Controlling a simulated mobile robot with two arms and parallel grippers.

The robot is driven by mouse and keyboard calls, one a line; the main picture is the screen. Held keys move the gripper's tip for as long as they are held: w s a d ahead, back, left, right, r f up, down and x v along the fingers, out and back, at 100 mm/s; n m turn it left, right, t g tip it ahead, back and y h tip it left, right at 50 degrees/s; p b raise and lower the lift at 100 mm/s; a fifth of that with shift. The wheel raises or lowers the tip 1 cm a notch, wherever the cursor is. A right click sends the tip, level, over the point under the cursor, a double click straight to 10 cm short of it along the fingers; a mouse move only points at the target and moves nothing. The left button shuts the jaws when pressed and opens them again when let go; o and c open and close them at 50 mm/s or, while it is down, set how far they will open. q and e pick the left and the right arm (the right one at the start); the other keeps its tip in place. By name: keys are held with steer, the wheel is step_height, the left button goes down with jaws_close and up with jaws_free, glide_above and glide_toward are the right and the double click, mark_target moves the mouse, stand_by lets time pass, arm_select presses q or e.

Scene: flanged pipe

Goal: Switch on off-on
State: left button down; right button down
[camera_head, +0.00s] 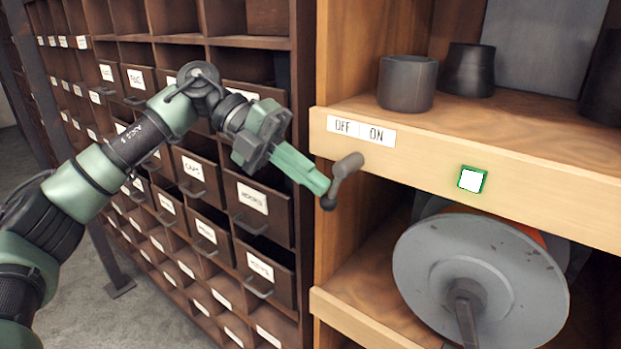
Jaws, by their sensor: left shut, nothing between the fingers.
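A grey lever switch (346,172) sits on the front edge of the wooden shelf, below a white OFF/ON label (361,131). Its arm slants down and to the left, with the knob at the lower left end. My left gripper (324,188) is shut, its green fingers pointing right, with the tips at or very close to the knob. I cannot tell whether they touch. A white square with a green frame (471,180) is on the shelf edge to the right. My right gripper is not in view.
A dark wooden drawer cabinet (195,165) with labelled drawers stands behind my left arm. A large grey flanged disc (480,270) fills the compartment below. Grey floor shows at lower left.

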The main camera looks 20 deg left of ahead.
mark_target(335, 207)
arm_select(q)
steer(key=shift+f+b, duration=0.25)
steer(key=shift+b, duration=0.05)
steer(key=shift+s+d+f+g+h+b, duration=0.1)
steer(key=shift+d+f+g+h+b, duration=0.15)
steer(key=shift+f+g+h+b, duration=0.35)
steer(key=d+h+b, duration=0.1)
steer(key=h+b, duration=0.1)
steer(key=b, duration=0.1)
steer(key=d+f+n+h+b, duration=0.1)
steer(key=h+b, duration=0.2)
steer(key=s+h+b, duration=0.1)
steer(key=h+b, duration=0.1)
steer(key=b, duration=0.1)
steer(key=shift+d+f+g+h+b, duration=0.4)
steer(key=shift+s+d+r+n+h+b, duration=0.15)
steer(key=shift+d+n+h+b, duration=0.3)
steer(key=shift+h+b, duration=0.55)
steer(key=shift+s+d+r+n+h+b, duration=0.1)
steer(key=shift+d+r+n+h+b, duration=0.15)
steer(key=shift+h+b, duration=0.4)
